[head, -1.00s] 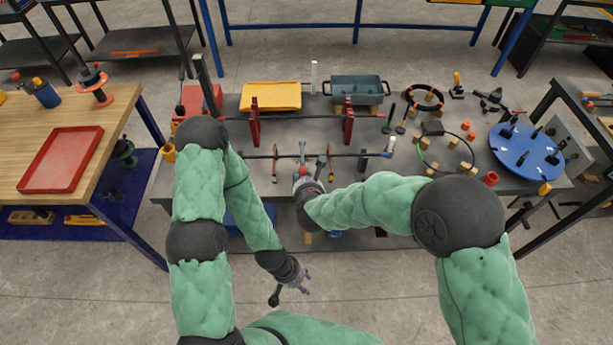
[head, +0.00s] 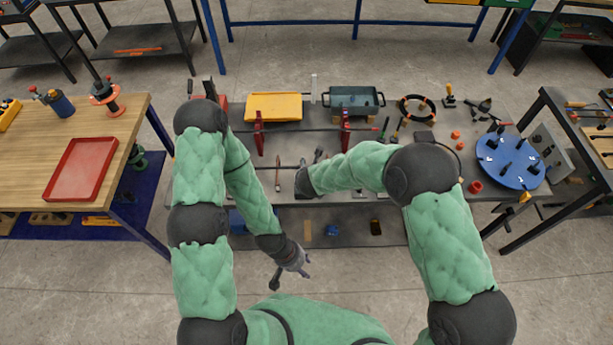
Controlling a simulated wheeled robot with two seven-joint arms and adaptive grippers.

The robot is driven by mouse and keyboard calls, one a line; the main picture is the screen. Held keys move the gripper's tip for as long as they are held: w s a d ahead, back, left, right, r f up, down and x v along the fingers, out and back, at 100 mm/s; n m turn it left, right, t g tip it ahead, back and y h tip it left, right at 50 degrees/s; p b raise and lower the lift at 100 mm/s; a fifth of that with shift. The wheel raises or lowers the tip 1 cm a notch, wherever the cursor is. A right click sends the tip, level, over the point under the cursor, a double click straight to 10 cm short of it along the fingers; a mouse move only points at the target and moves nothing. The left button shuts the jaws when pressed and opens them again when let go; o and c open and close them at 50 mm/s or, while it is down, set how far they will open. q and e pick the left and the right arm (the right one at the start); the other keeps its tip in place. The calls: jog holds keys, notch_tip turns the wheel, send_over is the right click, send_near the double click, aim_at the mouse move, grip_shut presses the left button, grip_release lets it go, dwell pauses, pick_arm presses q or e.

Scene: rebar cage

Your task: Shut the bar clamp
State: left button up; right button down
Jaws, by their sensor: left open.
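A dark bar (head: 300,130) with two red uprights, one at left (head: 258,137) and one at right (head: 345,128), lies across the grey table. A second thin bar with a narrow brown plate (head: 278,173) lies nearer me, partly behind my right arm. I cannot tell for sure which of them is the bar clamp, or whether it is shut. My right gripper (head: 318,156) is at the nearer bar, mostly hidden by its own wrist; its fingers are unclear. My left gripper (head: 292,274) is open and empty, low in front of the table, apart from both bars.
A yellow tray (head: 274,107) and a grey-blue bin (head: 353,99) stand behind the bars. A black ring (head: 417,107) and a blue disc (head: 507,161) are to the right. A wooden bench with a red tray (head: 82,168) stands at left. Floor in front is clear.

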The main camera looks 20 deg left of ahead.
jog(key=shift+w+a+r+p, duration=0.2)
jog(key=shift+w+r+p, duration=0.1)
jog(key=shift+w+p, duration=0.3)
jog(key=shift+w+a+r+p, duration=0.15)
jog(key=shift+w+r+p, duration=0.15)
jog(key=shift+w+p, duration=0.25)
pick_arm(q)
jog(key=r, duration=0.2)
jog(key=shift+w+a+r, duration=0.1)
jog(key=shift+w+r, duration=0.15)
jog(key=shift+r, duration=0.15)
pick_arm(e)
jog(key=shift+w+r, duration=0.1)
jog(key=shift+w, duration=0.15)
